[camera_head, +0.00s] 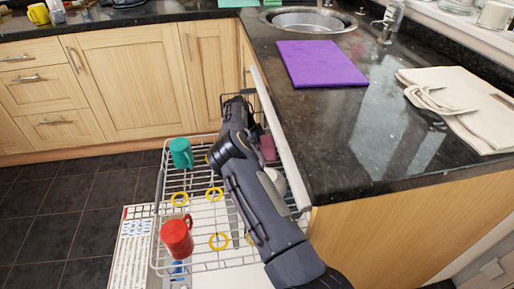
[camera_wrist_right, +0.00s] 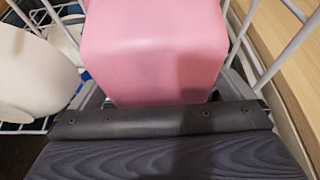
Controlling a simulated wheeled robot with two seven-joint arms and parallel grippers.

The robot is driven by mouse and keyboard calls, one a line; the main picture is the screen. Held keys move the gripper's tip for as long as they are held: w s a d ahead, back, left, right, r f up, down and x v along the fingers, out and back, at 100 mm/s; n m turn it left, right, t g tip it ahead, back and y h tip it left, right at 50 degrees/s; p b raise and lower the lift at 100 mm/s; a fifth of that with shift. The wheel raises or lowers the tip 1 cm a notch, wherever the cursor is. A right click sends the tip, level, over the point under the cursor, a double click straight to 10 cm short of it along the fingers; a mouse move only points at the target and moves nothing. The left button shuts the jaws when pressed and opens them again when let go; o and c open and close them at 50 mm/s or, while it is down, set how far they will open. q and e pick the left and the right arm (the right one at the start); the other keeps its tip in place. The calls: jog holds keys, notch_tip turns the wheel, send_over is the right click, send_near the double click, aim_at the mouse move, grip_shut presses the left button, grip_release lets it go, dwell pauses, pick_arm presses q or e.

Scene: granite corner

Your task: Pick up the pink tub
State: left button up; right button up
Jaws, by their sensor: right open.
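The pink tub (camera_head: 267,147) sits in the wire dishwasher rack (camera_head: 160,215), close to the counter side, and my right arm partly covers it in the head view. In the right wrist view the pink tub (camera_wrist_right: 155,50) is large and close, filling the top middle. My right gripper (camera_head: 258,126) is open at the tub. In the wrist view the gripper (camera_wrist_right: 163,95) has dark parts at both sides of the tub's near end. Whether the fingers touch it I cannot tell. My left gripper is not in view.
The rack also holds a teal mug (camera_head: 181,153), a red mug (camera_head: 177,238), yellow rings (camera_head: 214,194) and a white bowl (camera_wrist_right: 35,75) beside the tub. The granite counter edge (camera_head: 285,150) runs close along the right. A purple board (camera_head: 322,63) lies on the counter.

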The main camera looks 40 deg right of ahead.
jog(key=c, duration=0.8)
jog(key=shift+r, duration=0.1)
jog(key=shift+c, duration=0.2)
